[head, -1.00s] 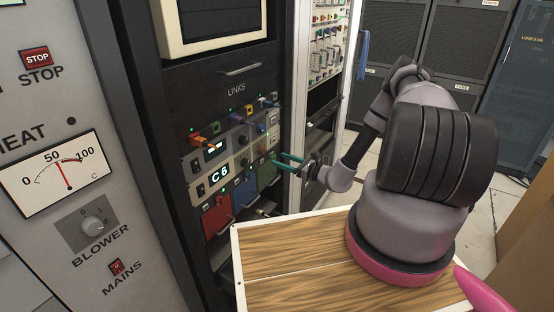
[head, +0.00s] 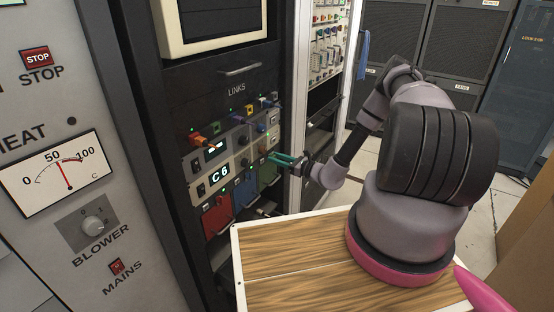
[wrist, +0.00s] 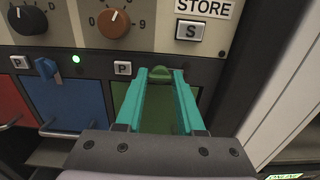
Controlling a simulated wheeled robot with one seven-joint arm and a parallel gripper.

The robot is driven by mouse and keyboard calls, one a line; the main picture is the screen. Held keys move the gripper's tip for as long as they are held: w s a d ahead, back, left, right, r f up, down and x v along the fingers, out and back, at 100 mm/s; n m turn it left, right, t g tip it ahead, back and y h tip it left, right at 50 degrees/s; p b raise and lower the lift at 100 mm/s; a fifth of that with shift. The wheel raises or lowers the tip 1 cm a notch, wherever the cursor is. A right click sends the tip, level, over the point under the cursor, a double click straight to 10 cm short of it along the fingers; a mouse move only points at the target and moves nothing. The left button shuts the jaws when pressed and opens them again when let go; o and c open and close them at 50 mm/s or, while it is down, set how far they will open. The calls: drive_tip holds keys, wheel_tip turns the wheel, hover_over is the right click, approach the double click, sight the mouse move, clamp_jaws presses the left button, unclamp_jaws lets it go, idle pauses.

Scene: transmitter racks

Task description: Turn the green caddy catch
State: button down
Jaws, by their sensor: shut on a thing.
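The green caddy catch (wrist: 160,73) shows in the wrist view as a small rounded green piece at the top edge of the green caddy (wrist: 155,118). My gripper (wrist: 160,78) has its two teal fingers on either side of the catch, shut on it. The fingers hide parts of the green caddy's front. In the head view my gripper (head: 271,157) reaches from the right to the rack front, and its fingers cover the catch there. The catch's exact angle is hard to tell.
Left of the green caddy are a blue caddy (wrist: 75,108) with its own blue catch (wrist: 46,68) and a red caddy (head: 217,214). Knobs and a STORE button (wrist: 190,31) sit above. A wood-topped surface (head: 285,255) lies below my arm.

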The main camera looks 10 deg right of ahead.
drive_tip(key=shift+m, duration=0.3)
drive_tip(key=m, duration=1.7)
idle(0.4)
drive_tip(key=shift+d, duration=0.1)
drive_tip(key=c, duration=0.5)
unclamp_jaws()
drive_tip(key=v, duration=1.1)
